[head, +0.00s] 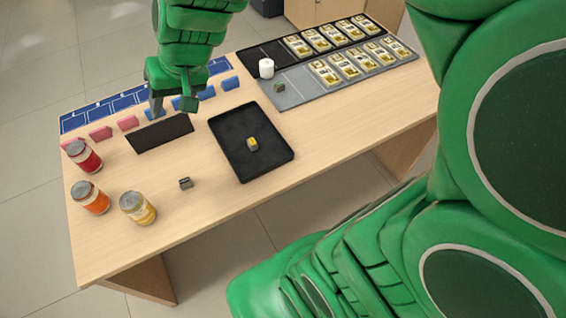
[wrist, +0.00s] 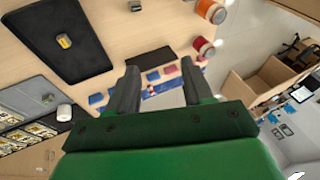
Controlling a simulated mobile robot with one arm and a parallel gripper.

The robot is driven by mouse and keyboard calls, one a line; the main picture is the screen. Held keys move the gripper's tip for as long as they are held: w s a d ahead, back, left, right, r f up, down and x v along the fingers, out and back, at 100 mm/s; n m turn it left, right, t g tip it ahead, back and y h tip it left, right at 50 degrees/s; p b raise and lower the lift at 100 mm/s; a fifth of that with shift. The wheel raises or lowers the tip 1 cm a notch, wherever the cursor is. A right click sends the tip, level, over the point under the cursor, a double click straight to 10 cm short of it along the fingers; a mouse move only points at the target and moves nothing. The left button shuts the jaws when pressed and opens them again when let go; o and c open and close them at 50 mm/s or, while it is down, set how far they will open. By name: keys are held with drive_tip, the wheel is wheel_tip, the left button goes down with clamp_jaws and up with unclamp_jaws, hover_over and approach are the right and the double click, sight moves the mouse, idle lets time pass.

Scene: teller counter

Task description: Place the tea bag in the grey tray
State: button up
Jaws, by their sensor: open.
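The grey tray (head: 300,92) lies at the back right of the counter, with several yellow-and-white packets on its right part and a small dark green item (head: 280,87) on its left part. A small yellow item (head: 252,143) lies in a black tray (head: 225,125); it also shows in the wrist view (wrist: 64,41). I cannot tell for certain which small item is the tea bag. My gripper (head: 172,101) is open and empty above the blue blocks at the back left; its spread fingers show in the wrist view (wrist: 158,82).
Red (head: 84,157), orange (head: 90,197) and yellow (head: 138,208) jars stand front left, near a small grey item (head: 185,183). A dark panel (head: 160,133) lies near pink and blue blocks. The right front is bare.

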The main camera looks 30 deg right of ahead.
drive_tip(key=s+d+f+g+h, duration=0.1)
drive_tip(key=s+d+g+h, duration=0.1)
drive_tip(key=s+d, duration=0.4)
drive_tip(key=s+d+f+g+h, duration=0.2)
drive_tip(key=s+d, duration=0.4)
drive_tip(key=s, duration=1)
drive_tip(key=shift+g, duration=0.5)
drive_tip(key=shift+d, duration=0.1)
